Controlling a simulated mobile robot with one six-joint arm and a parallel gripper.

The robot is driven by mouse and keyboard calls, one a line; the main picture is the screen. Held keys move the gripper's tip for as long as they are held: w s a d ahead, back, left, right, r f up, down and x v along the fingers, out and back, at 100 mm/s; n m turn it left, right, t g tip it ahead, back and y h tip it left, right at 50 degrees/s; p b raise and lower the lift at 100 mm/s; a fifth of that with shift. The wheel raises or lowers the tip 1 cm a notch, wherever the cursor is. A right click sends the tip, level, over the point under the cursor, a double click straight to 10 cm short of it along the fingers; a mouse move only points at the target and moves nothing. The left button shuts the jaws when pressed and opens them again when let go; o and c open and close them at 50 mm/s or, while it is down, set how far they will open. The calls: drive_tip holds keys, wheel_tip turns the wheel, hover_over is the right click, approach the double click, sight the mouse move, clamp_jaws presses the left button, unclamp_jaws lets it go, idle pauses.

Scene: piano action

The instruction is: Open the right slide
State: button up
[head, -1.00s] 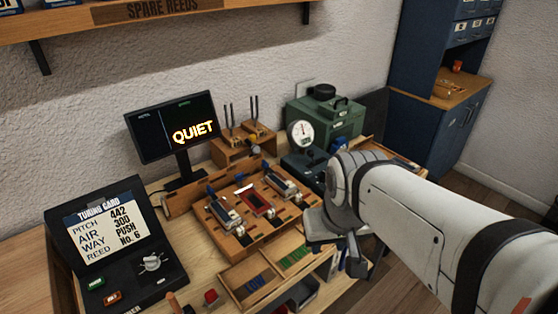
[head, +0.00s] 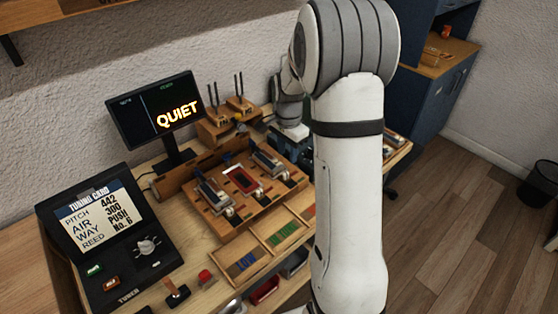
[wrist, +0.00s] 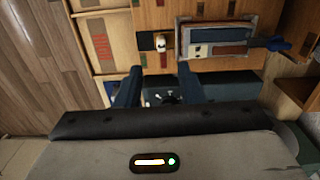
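The right slide unit (head: 268,163) is the rightmost of three on the wooden board, a metal-and-wood piece with a blue back end and a small white knob (head: 286,176) at its front. The wrist view shows this unit (wrist: 215,40) at the top, with the white knob (wrist: 161,42) left of it. My gripper (wrist: 159,88) is open, its two dark fingers spread below the knob in that view, apart from it and the unit. No object is held. In the head view my arm hides the fingertips.
The other units, the left one (head: 214,195) and the red middle one (head: 241,180), share the board. A reed tray (head: 264,250) lies in front. A screen (head: 155,112) reading QUIET and a tuning card panel (head: 98,222) stand left. Open floor lies right.

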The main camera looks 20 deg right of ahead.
drive_tip(key=shift+w+f, duration=0.2)
drive_tip(key=shift+f, duration=0.1)
drive_tip(key=f, duration=0.4)
drive_tip(key=f+p, duration=0.1)
drive_tip(key=f, duration=0.2)
drive_tip(key=shift+a+f, duration=0.2)
drive_tip(key=shift+f, duration=0.15)
clamp_jaws()
drive_tip(key=shift+r, duration=0.1)
